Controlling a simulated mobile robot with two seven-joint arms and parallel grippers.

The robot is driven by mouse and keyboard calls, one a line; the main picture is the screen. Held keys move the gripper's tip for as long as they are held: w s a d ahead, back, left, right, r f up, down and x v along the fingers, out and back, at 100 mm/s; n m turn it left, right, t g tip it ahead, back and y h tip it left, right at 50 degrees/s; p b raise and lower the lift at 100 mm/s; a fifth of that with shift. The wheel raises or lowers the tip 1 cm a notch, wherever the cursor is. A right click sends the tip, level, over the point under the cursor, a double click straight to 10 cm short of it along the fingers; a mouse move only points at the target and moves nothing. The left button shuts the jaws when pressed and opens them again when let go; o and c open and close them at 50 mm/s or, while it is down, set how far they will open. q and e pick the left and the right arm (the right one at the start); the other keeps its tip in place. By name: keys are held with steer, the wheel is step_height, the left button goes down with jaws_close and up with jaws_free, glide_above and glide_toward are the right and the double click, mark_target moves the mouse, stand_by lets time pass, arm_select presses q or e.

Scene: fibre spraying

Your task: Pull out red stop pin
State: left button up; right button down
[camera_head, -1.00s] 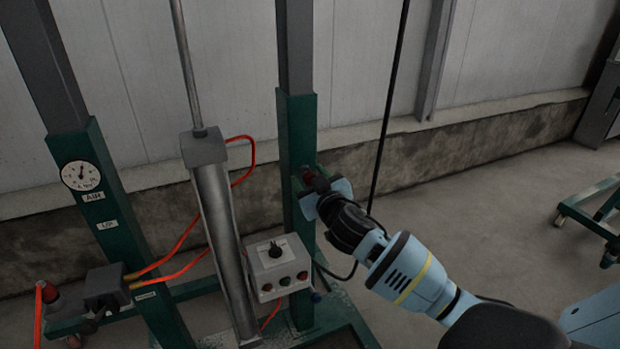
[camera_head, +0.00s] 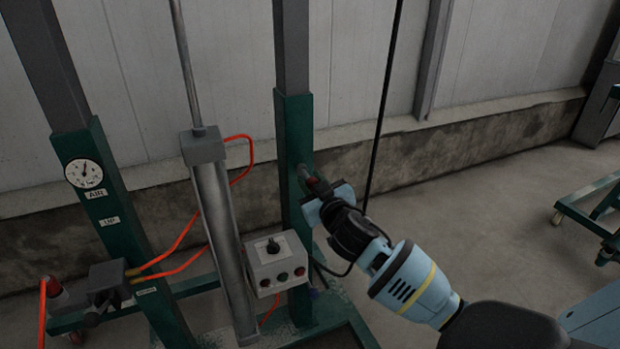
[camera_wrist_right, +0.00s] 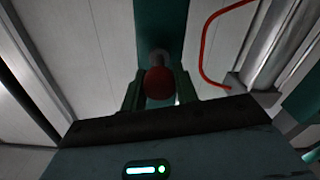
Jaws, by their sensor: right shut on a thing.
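The red stop pin (camera_head: 311,181) is at the right green post (camera_head: 294,135). A length of its grey shaft shows between the red knob and the post. In the right wrist view the round red knob (camera_wrist_right: 159,84) sits between the two dark fingers, with the grey shaft behind it against the green post (camera_wrist_right: 160,22). My right gripper (camera_head: 317,187) is shut on the knob, coming from the right side of the post; it also shows in the right wrist view (camera_wrist_right: 159,88). Its fingertips are partly hidden in the head view. My left gripper is not in view.
A control box (camera_head: 277,262) with a knob and buttons hangs left of the post. A metal cylinder (camera_head: 217,225) with orange hoses stands further left, near a gauge (camera_head: 84,173). A black cable (camera_head: 385,100) hangs behind my right arm. The floor to the right is mostly clear.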

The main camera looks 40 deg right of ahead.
steer(key=shift+s+a, duration=0.2)
steer(key=shift+s, duration=0.5)
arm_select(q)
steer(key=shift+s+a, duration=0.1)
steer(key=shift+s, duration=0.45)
arm_select(e)
steer(key=shift+f, duration=0.1)
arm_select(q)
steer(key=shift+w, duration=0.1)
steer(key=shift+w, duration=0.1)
arm_select(e)
steer(key=c, duration=1.1)
jaws_free()
steer(key=shift+s, duration=0.1)
steer(key=shift+o, duration=0.2)
steer(key=v, duration=0.7)
steer(key=shift+s+a, duration=0.15)
steer(key=shift+s, duration=0.25)
